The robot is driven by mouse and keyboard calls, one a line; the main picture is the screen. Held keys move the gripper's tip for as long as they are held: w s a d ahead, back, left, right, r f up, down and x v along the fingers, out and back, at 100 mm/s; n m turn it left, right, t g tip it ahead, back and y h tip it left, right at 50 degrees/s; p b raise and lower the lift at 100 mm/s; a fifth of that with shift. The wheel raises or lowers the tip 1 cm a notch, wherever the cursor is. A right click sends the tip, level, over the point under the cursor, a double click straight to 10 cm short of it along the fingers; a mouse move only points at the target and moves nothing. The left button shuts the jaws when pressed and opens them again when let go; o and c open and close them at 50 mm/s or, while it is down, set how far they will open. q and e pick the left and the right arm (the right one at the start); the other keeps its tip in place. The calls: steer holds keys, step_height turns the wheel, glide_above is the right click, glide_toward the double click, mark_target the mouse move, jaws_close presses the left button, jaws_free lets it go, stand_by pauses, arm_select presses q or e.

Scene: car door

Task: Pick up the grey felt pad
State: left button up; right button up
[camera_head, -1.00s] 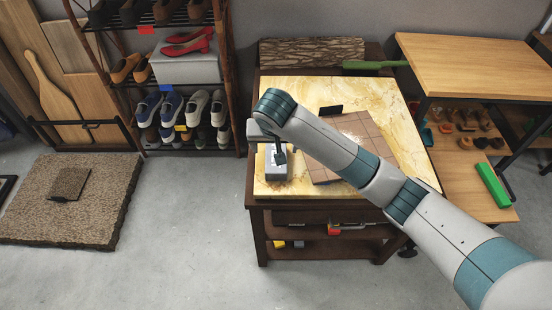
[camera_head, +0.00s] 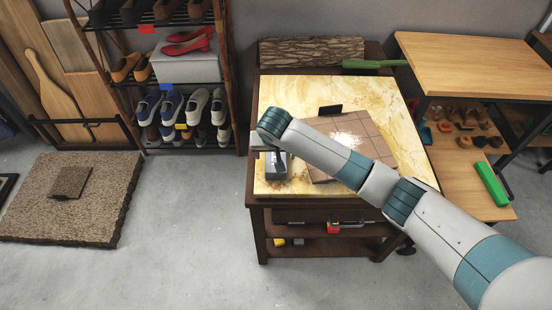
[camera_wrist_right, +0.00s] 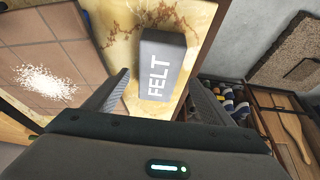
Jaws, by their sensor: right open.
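The grey felt pad (camera_wrist_right: 161,65) is a grey block with "FELT" in white letters, lying on the yellow marbled tabletop (camera_wrist_right: 118,18). In the head view the felt pad (camera_head: 276,168) is near the table's front left corner, partly covered by my right gripper (camera_head: 271,150). In the right wrist view my right gripper (camera_wrist_right: 165,92) is open, with one finger on each side of the pad's near end. The fingers are not closed on it, and I cannot tell whether they touch it. My left gripper is not in view.
A brown tiled board (camera_head: 325,172) with white powder (camera_head: 346,139) lies right of the pad, under my right arm. A small black upright plate (camera_head: 330,110) stands behind it. A shoe rack (camera_head: 235,75) stands left of the table.

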steer(key=shift+w+d+f+p, duration=0.1)
steer(key=shift+w+f+p, duration=0.2)
steer(key=shift+w+f, duration=0.15)
steer(key=shift+p+x, duration=0.3)
steer(key=shift+x, duration=1.6)
steer(key=shift+w, duration=0.1)
steer(key=shift+c, duration=0.7)
steer(key=c, duration=1)
